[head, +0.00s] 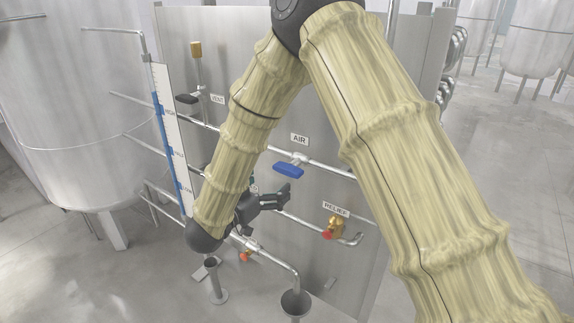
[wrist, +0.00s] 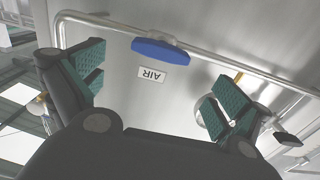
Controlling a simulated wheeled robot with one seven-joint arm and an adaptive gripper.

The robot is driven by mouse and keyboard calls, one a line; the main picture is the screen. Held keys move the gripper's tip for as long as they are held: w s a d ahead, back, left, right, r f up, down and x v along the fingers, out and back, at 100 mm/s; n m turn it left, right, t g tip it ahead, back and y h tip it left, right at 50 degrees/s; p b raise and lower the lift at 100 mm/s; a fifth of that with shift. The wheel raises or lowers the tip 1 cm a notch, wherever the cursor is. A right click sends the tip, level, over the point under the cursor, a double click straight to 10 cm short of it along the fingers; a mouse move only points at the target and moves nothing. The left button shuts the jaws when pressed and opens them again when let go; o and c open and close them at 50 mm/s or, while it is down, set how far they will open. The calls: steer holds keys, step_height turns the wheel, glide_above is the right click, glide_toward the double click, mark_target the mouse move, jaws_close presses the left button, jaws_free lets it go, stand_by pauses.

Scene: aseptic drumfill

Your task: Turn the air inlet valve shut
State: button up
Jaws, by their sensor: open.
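The air inlet valve has a blue lever handle (head: 288,170) on the pipe just below the AIR label (head: 299,139). The handle lies roughly along the pipe. In the wrist view the blue handle (wrist: 158,51) is at top centre, beyond the fingers, with the AIR label (wrist: 152,73) upside down below it. My gripper (head: 285,193) is below the handle in the head view, apart from it. In the wrist view my gripper (wrist: 155,85) is open and empty, with teal-padded fingers spread wide to either side. My arm hides part of the panel.
A dark-handled VENT valve (head: 188,99) is at upper left, and a brass RELIEF valve (head: 335,227) with a red tip is at lower right. A blue-marked level gauge (head: 172,140) stands left. Pipes cross the steel panel (head: 245,50). A funnel-topped drain (head: 296,303) stands below.

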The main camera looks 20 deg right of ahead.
mark_target(285, 170)
steer(key=p+x, duration=0.3)
steer(key=x, duration=0.4)
steer(key=shift+w+d+r, duration=0.15)
steer(key=shift+w+d, duration=0.1)
steer(key=shift+d, duration=0.1)
steer(key=shift+w+d+p, duration=0.45)
steer(key=shift+d, duration=0.15)
steer(key=c, duration=0.9)
